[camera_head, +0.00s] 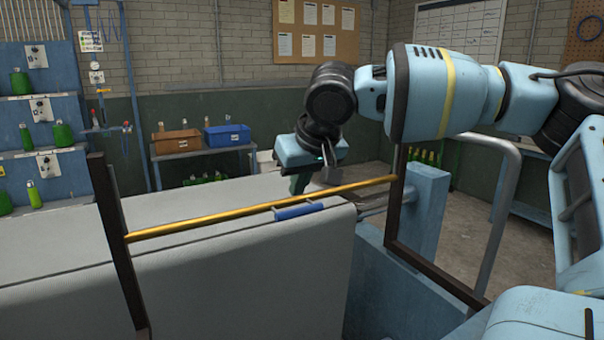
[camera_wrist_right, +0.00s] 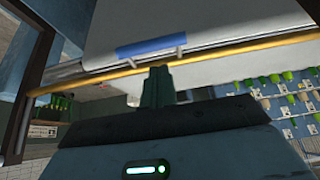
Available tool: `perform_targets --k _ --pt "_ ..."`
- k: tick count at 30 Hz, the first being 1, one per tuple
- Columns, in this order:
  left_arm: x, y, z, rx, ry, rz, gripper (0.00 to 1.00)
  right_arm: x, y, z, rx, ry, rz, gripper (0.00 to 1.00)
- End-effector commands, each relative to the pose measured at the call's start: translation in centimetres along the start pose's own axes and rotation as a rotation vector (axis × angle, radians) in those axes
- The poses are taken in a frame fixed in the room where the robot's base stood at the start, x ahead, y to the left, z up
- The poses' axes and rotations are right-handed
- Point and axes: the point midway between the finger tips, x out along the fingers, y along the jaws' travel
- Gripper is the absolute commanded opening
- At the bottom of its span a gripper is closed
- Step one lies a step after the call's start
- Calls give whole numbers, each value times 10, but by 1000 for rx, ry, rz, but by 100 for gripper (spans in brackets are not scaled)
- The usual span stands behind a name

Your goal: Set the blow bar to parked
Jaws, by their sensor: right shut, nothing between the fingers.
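A yellow bar (camera_head: 240,219) spans between a dark upright post on the left and a dark frame on the right, above a large pale grey slab-like body. I take it for the blow bar, but no label shows. A short blue handle (camera_head: 299,211) on two small mounts sits just below the bar. Both the yellow bar (camera_wrist_right: 220,50) and the blue handle (camera_wrist_right: 152,46) show in the right wrist view. My right gripper (camera_head: 298,184) is shut and empty, just beyond the bar near the handle; contact cannot be told. My left gripper is not in view.
The dark right frame (camera_head: 393,215) stands beside a blue upright post (camera_head: 426,207). A grey tubular rail (camera_head: 498,225) curves near my right arm. Blue and brown bins (camera_head: 178,142) stand on a back table. Bare floor shows at right.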

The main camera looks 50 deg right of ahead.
Motion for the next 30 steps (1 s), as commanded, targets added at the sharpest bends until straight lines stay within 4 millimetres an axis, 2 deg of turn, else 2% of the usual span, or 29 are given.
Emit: perform_targets --k 3,10,15,30 --pt "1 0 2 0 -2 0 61 22 0 1 1 -5 2 0" --pt "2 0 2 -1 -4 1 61 45 0 0 0 -2 1 0" --pt "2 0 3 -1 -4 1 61 50 0 0 -1 1 1 0" --pt "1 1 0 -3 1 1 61 48 4 -2 3 -15 1 0"
